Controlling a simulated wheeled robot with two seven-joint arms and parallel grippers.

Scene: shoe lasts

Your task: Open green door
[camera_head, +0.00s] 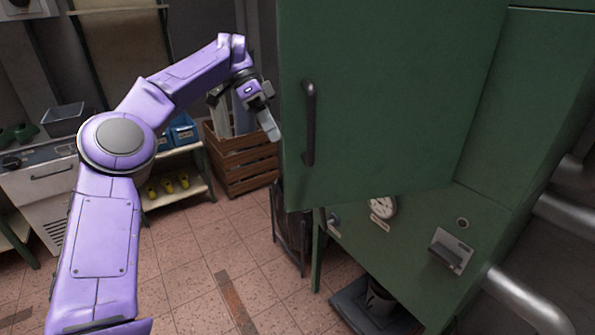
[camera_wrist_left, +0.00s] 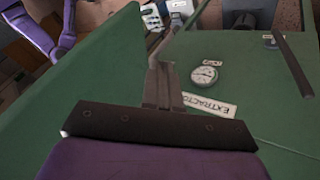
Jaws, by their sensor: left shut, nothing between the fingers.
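The green door (camera_head: 390,100) fills the upper middle of the head view, with a dark vertical bar handle (camera_head: 309,123) near its left edge. Its lower edge appears to stand out from the green cabinet body (camera_head: 530,110), so it looks ajar. My left gripper (camera_head: 270,128) is just left of the door's free edge, apart from the handle, shut and empty. In the left wrist view the shut fingers (camera_wrist_left: 163,75) point up the picture, in front of green panels. My right gripper is not in view.
Below the door are a round gauge (camera_head: 382,207) and a switch box (camera_head: 451,250). Pipes (camera_head: 520,300) run at the right. A wooden crate (camera_head: 240,165) and a shelf with blue bins (camera_head: 180,132) stand behind my left arm. Tiled floor is clear at lower left.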

